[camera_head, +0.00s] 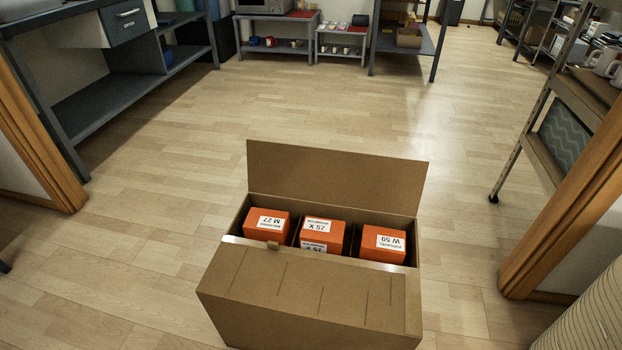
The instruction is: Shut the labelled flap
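An open brown cardboard box (310,318) sits low in front of me at the bottom middle of the head view. Its far flap (335,178) stands up and leans back; the side facing me is blank. A near panel (312,285) with faint slits slopes toward me from the opening; I cannot tell if it is a flap. I see no label on either panel. Neither gripper is in view.
Wooden door frame posts stand at left (38,145) and right (560,190). A wheeled rack (540,150) is at right, a grey workbench (110,95) at left. Low shelves (275,45) line the back. The wood floor (330,105) beyond the box is clear.

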